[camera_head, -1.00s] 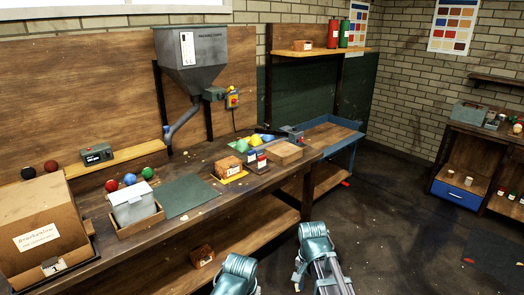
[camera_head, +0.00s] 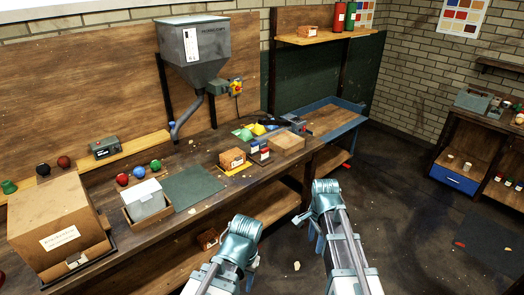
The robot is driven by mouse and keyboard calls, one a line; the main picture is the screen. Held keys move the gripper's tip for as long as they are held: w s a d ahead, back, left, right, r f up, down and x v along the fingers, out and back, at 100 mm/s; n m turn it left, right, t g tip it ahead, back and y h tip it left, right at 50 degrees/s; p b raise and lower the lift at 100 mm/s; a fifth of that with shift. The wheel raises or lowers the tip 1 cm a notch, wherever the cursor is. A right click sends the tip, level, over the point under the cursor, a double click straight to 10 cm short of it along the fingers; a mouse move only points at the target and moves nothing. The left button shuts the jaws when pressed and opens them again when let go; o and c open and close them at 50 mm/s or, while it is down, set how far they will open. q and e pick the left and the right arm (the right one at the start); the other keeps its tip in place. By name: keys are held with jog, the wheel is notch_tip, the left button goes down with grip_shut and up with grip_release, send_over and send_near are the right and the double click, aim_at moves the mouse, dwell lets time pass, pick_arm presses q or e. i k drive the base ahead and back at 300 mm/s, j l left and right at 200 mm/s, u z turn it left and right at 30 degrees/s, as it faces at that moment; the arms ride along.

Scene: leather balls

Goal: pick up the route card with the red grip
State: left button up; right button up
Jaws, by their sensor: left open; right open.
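My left gripper (camera_head: 253,270) is open and empty in front of the bench, at the lower middle. My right gripper (camera_head: 309,230) is open and empty, over the floor to the right of the bench. Both are well apart from the small items, and their fingers are partly hidden.
A small cardboard box (camera_head: 231,158) sits left of the small items, and a wooden box (camera_head: 287,142) sits right of them. A hopper (camera_head: 193,55) hangs above the bench.

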aim_at(264, 152)
jog(key=i+l+u, duration=0.2)
jog(key=i, duration=0.35)
jog(key=i+l+u, duration=0.15)
jog(key=i, duration=0.45)
jog(key=i+l+u, duration=0.2)
jog(key=i+l, duration=0.15)
jog(key=i, duration=0.2)
jog(key=i+l+u, duration=0.15)
jog(key=i+l, duration=0.25)
jog(key=i, duration=0.1)
